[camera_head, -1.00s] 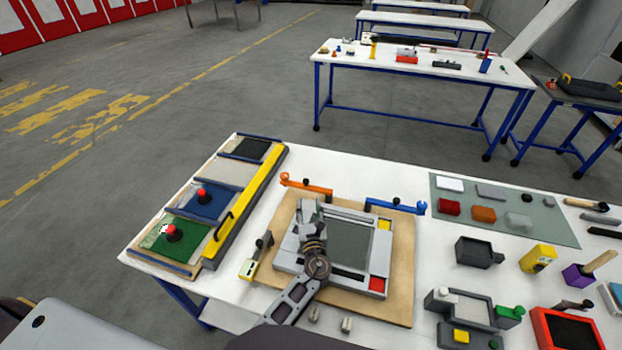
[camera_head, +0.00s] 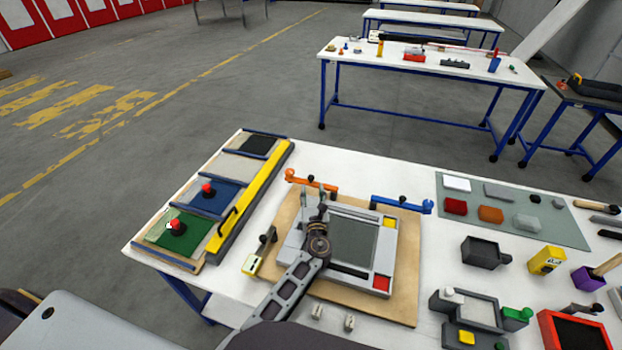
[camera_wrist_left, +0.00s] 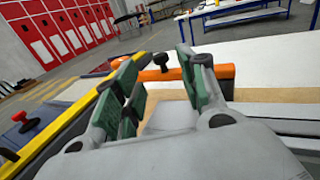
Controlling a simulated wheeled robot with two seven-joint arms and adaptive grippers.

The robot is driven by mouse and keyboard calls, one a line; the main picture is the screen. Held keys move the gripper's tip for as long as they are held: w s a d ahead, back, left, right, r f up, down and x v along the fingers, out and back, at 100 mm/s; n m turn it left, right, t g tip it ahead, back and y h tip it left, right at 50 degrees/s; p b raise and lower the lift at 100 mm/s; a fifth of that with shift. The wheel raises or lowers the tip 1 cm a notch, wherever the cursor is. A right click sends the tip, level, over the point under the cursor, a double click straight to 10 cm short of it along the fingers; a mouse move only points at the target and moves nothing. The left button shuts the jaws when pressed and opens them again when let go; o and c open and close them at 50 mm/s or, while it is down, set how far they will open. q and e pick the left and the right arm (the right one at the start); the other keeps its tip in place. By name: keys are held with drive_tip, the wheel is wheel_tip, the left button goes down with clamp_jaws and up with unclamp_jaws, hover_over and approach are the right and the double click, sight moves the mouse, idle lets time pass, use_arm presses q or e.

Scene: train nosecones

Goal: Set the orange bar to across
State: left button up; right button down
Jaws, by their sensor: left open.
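The orange bar (camera_head: 326,187) lies near the back left edge of a wooden board, with a round orange end at its left and a black knob near its middle. My left gripper (camera_head: 313,205) is over the left part of the grey frame, just in front of the bar. In the left wrist view, the gripper (camera_wrist_left: 158,78) is open with green-padded fingers. The orange bar (camera_wrist_left: 160,75) and its black knob show between and beyond the fingers. I cannot tell whether a fingertip touches the bar. My right gripper is not in view.
A blue bar (camera_head: 398,204) with a black knob sits right of the orange one. The grey frame (camera_head: 383,262) has yellow and red corners. A yellow rail (camera_head: 255,196) and red knobs stand left.

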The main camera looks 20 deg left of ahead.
sight(311, 179)
use_arm(q)
drive_tip(key=shift+b+x, duration=1.3)
drive_tip(key=shift+x, duration=3.1)
clamp_jaws()
